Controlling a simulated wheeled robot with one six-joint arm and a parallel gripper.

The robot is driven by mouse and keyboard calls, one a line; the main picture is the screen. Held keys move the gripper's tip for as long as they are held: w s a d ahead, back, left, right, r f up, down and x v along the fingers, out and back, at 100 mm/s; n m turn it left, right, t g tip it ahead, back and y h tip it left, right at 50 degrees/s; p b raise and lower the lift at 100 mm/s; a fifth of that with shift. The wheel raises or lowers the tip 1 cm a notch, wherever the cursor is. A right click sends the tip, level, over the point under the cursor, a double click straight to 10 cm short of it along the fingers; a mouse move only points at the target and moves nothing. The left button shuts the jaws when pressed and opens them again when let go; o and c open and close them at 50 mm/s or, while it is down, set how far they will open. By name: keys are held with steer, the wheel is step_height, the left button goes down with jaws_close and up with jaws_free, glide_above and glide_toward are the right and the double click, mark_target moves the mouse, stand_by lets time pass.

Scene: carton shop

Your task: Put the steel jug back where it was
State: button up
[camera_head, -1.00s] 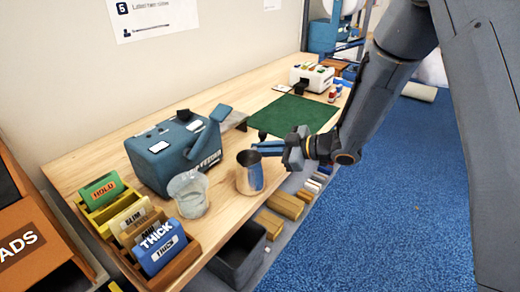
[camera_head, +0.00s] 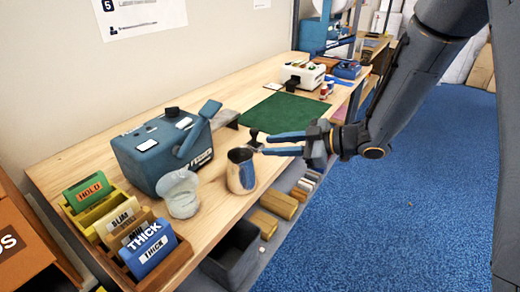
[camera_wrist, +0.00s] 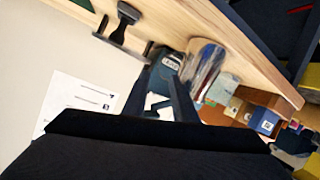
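The steel jug (camera_head: 241,172) stands upright on the wooden bench (camera_head: 222,205), close to its front edge and right of a clear jug (camera_head: 181,194). My gripper (camera_head: 266,145) is open and empty, above and to the right of the steel jug, with its two fingers apart. In the wrist view the shiny jug (camera_wrist: 203,68) lies just to the right of the open fingers (camera_wrist: 158,80), and I see no contact. The jug's handle cannot be made out.
A blue-grey machine (camera_head: 165,150) stands behind the jugs. Card holders (camera_head: 150,250) fill the near left end. A black-handled tool (camera_head: 254,138) is near my fingertips, and a green mat (camera_head: 288,113) lies farther back. A dark bin (camera_head: 232,254) sits below the bench edge.

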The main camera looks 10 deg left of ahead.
steer(key=shift+b+v, duration=0.3)
steer(key=shift+v, duration=1.85)
steer(key=w+d+f+m+t+h, duration=0.25)
steer(key=d+m+h, duration=0.25)
steer(key=d, duration=0.3)
steer(key=w+d+f+m+t+h, duration=0.1)
steer(key=w+d+m+t+h, duration=0.3)
steer(key=d, duration=0.5)
steer(key=s+d+f+m+g+h, duration=0.2)
steer(key=s+d+m+g+h, duration=0.3)
steer(key=s, duration=0.3)
steer(key=s+d+m+g, duration=0.1)
steer(key=s+m+g, duration=0.2)
steer(key=s, duration=1.3)
steer(key=shift+d+f+m+g, duration=0.25)
steer(key=shift+f+m+g, duration=0.15)
steer(key=shift+m, duration=0.8)
steer(key=shift+a, duration=0.1)
